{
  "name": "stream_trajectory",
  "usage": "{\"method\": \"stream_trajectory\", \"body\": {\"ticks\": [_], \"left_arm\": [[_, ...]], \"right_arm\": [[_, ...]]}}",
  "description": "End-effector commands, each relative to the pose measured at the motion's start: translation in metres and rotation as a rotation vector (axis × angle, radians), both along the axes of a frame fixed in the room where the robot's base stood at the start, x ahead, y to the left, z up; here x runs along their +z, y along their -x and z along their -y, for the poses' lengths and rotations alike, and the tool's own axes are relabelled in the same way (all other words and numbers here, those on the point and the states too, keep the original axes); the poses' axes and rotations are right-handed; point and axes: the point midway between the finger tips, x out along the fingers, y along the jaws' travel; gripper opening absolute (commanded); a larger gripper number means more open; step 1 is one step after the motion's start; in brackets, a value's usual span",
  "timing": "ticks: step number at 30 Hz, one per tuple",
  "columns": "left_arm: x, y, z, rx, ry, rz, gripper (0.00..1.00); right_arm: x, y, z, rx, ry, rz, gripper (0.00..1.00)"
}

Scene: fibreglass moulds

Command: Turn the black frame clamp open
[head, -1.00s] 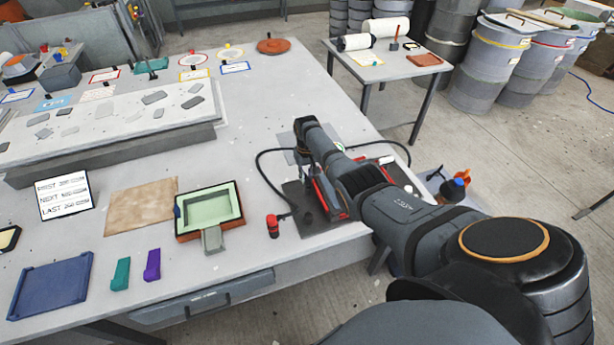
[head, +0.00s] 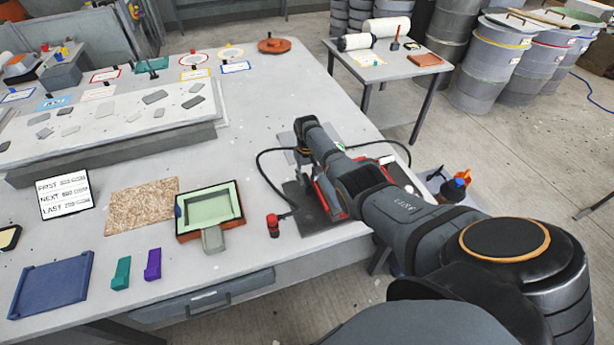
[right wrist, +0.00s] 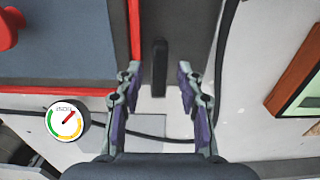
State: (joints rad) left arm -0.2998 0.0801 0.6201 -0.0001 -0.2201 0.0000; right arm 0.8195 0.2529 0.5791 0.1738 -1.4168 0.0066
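A short black bar (right wrist: 160,68), which looks like the black frame clamp, stands upright in the right wrist view beside the red-edged frame (right wrist: 135,35) with its dark grey panel. My right gripper (right wrist: 157,75) is open, its two purple-padded fingers on either side of the lower end of the bar. A gap shows on both sides, and I cannot tell its height over the bar. In the head view the red frame (head: 325,192) is partly covered by my right arm. The clamp cannot be made out there. My left gripper is not in view.
A round gauge (right wrist: 66,121) sits left of my fingers. A black hose (head: 262,165) curves around the dark mat (head: 312,218). A red-capped item (head: 272,226) and a green-lined tray (head: 180,222) are to the left. The table's right edge is close.

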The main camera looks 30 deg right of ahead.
Motion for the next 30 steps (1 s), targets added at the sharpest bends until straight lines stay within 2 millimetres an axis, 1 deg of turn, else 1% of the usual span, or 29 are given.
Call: {"method": "stream_trajectory", "body": {"ticks": [5,8,11,12,15,18,21,25,30], "left_arm": [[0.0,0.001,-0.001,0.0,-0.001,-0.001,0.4],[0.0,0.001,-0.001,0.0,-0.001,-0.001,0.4],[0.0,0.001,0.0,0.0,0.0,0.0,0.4],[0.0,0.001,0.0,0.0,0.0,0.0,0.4],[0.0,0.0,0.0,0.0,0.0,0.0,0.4],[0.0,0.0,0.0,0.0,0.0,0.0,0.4],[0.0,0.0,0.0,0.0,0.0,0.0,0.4],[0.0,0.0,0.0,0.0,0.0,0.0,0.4],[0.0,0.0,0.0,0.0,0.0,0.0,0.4]], "right_arm": [[0.003,0.0,0.0,0.0,0.0,0.001,0.38],[0.015,-0.001,0.001,0.0,0.002,0.004,0.38],[0.035,0.0,0.0,0.002,0.003,0.004,0.38],[0.046,-0.001,0.001,0.0,0.002,0.005,0.38],[0.072,-0.001,0.001,0.0,0.001,0.006,0.38],[0.093,-0.001,0.0,0.001,0.001,0.004,0.38],[0.108,0.0,0.0,0.0,0.0,0.001,0.38],[0.119,0.0,0.0,0.0,0.0,0.0,0.38],[0.12,0.0,0.0,0.0,0.0,0.0,0.38]]}}
